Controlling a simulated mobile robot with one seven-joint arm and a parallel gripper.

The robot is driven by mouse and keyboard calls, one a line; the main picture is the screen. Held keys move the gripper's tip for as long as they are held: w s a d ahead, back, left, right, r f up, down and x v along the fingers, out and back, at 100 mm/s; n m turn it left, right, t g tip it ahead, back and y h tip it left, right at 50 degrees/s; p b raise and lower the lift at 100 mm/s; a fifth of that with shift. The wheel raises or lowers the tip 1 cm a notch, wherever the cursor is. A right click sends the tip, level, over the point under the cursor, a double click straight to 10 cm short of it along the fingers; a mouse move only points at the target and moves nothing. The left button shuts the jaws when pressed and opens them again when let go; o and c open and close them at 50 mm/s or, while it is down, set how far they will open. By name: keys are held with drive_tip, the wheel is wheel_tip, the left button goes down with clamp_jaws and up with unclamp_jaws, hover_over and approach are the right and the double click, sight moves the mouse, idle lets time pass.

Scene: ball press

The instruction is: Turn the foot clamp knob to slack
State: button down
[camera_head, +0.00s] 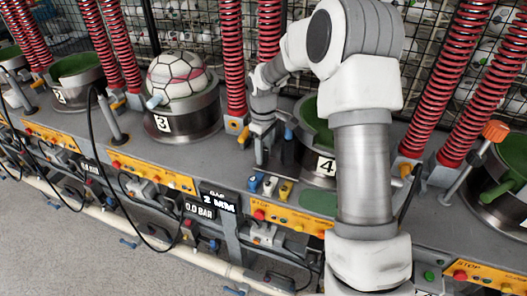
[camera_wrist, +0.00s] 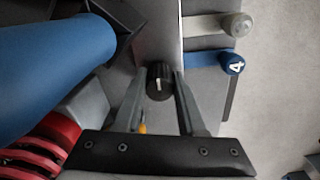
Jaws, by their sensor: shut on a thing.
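In the wrist view, a small black knob (camera_wrist: 159,85) with a white pointer line sits between the two grey fingers of my gripper (camera_wrist: 159,78). The fingers are shut on the knob, one on each side. I take this to be the foot clamp knob, but no label on it is readable. In the head view, my gripper (camera_head: 262,135) reaches down beside the green-lined cup of station 4 (camera_head: 313,155), left of its number plate. The knob cannot be made out there.
A blue handle marked 4 (camera_wrist: 232,63) and a grey handle (camera_wrist: 236,25) lie right of the knob. A large blue cylinder (camera_wrist: 50,60) and a red spring (camera_wrist: 35,150) are close on the left. A patterned ball (camera_head: 176,78) sits in cup 3 (camera_head: 190,122).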

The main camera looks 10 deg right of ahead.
idle(0.4)
drive_tip(key=c, duration=0.5)
unclamp_jaws()
drive_tip(key=shift+r, duration=0.1)
wheel_tip(320, 180, up, 17)
drive_tip(key=shift+r, duration=0.15)
